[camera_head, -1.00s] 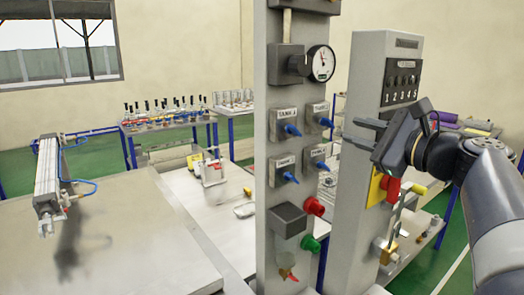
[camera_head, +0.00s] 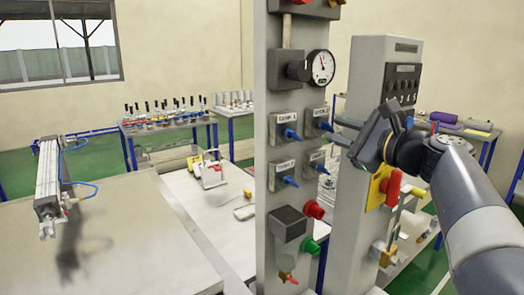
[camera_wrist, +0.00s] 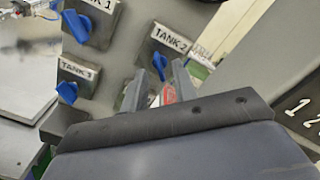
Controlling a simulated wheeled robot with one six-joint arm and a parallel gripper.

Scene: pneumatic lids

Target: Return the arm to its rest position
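My gripper (camera_head: 332,128) is at the right edge of the grey valve column (camera_head: 268,160), at the height of the upper blue knobs. Its two fingers are apart with nothing held. In the wrist view my gripper (camera_wrist: 158,88) points at the blue TANK 2 knob (camera_wrist: 160,66), which shows between and just beyond the fingertips. I cannot tell whether they touch it. The TANK 1 knob (camera_wrist: 67,92) is beside it. My arm reaches in from the right in the head view, in front of the second grey column (camera_head: 346,190).
A pressure gauge (camera_head: 321,66) sits above the knobs. Red (camera_head: 314,209) and green (camera_head: 310,246) buttons are below. A red switch on a yellow plate (camera_head: 376,190) is under my gripper. A pneumatic cylinder (camera_head: 47,178) stands left over the table (camera_head: 130,240).

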